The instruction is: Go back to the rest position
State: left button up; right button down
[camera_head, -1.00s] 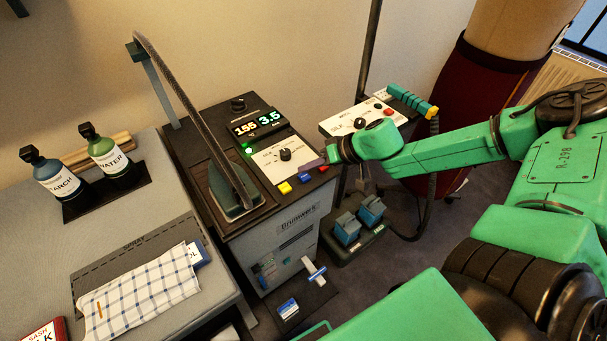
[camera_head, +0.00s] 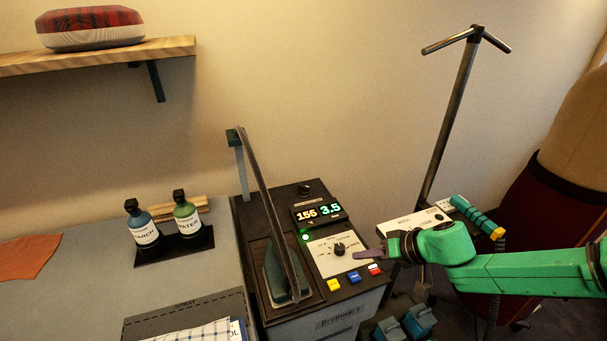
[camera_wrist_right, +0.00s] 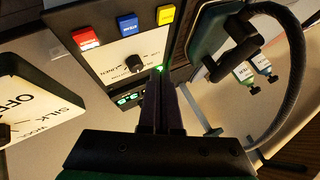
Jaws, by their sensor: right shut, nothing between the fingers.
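My right gripper (camera_head: 369,254) reaches in from the right in the head view, with its fingertips near the right edge of the ironing station's control panel (camera_head: 330,262). In the right wrist view the gripper (camera_wrist_right: 160,82) is shut with nothing in it, and its fingers point toward the panel with its black dial and the red, blue and yellow buttons. I cannot tell whether the fingertips touch the panel. The display (camera_head: 318,212) reads 155 and 3.5, and a green light glows beside it. My left gripper is not in view.
An iron (camera_head: 284,275) rests on the station, its hose rising to a post. Two bottles (camera_head: 186,217) stand on the table at left. A second control box (camera_head: 412,220) and a dark stand pole (camera_head: 452,115) are behind my right arm. A dress form (camera_head: 560,190) stands at right.

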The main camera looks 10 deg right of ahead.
jog(key=d+f+t+h, duration=0.1)
jog(key=s+d+f+t+h, duration=0.1)
jog(key=d, duration=0.1)
jog(key=s+d+f+t+h, duration=0.1)
jog(key=d+f+h, duration=0.1)
jog(key=shift+s+d+m, duration=0.1)
jog(key=shift+d+m, duration=0.05)
jog(key=shift+m, duration=0.15)
jog(key=s+a+f+n+g+h, duration=0.1)
jog(key=s+a+f+g, duration=0.15)
jog(key=s, duration=0.45)
jog(key=s+a+f+n+g+h, duration=0.15)
jog(key=s+a+g, duration=0.25)
jog(key=s, duration=0.4)
notch_tip(320, 180, down, 22)
jog(key=s, duration=0.1)
jog(key=s+d+f+g, duration=0.2)
jog(key=s+d+f, duration=0.1)
jog(key=s+f, duration=1.3)
jog(key=shift+s+n, duration=0.35)
jog(key=shift+s, duration=0.65)
